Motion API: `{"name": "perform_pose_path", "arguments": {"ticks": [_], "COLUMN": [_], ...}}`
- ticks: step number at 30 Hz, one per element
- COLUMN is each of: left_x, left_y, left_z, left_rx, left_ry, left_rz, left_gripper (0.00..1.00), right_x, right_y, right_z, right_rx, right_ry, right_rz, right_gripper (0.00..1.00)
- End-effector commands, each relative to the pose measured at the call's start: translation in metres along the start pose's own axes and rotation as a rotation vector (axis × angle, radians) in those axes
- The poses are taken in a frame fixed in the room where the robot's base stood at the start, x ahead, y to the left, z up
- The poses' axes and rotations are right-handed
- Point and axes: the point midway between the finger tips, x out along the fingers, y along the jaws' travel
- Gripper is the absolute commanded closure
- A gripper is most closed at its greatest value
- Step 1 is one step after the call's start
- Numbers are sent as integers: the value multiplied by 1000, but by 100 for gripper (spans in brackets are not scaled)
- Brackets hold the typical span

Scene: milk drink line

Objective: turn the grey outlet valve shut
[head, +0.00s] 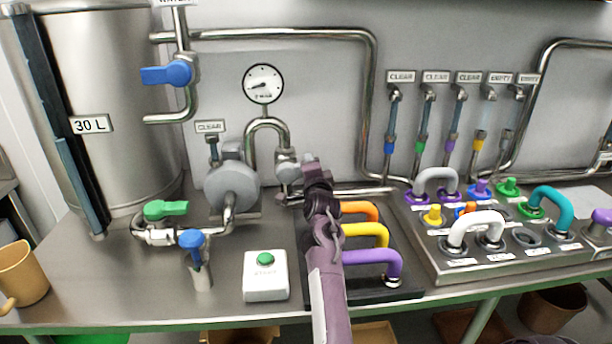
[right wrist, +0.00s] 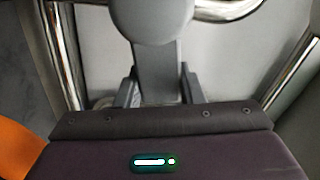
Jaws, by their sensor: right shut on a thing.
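The grey outlet valve (head: 287,167) sits on the pipe right of the round grey pump (head: 232,187). My right gripper (head: 293,193) reaches it from the front right and covers part of it. In the right wrist view, the grey valve handle (right wrist: 158,62) runs down between the two dark fingers of my right gripper (right wrist: 158,88), which are shut on it. The handle's lower end is hidden behind the gripper body. My left gripper is not in view.
Orange, yellow and purple pipe handles (head: 370,257) stand on a black tray (head: 372,296) beside my right arm. A white start box (head: 265,285) is at the front. A pressure gauge (head: 263,84) is above the valve. A green-handled valve (head: 166,209) is left of the pump.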

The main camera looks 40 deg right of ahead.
Motion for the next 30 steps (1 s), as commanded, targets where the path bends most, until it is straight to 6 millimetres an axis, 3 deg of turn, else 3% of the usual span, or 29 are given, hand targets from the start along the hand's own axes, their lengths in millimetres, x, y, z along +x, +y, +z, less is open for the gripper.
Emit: {"name": "perform_pose_path", "arguments": {"ticks": [12,30], "left_x": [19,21], "left_y": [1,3], "left_z": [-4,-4], "left_rx": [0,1], "left_ry": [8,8], "left_rz": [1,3], "left_gripper": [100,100], "right_x": [0,0], "right_y": [18,20], "right_z": [2,2], "right_rx": [216,259], "right_ry": [0,1], "right_rz": [5,8], "right_gripper": [100,100]}}
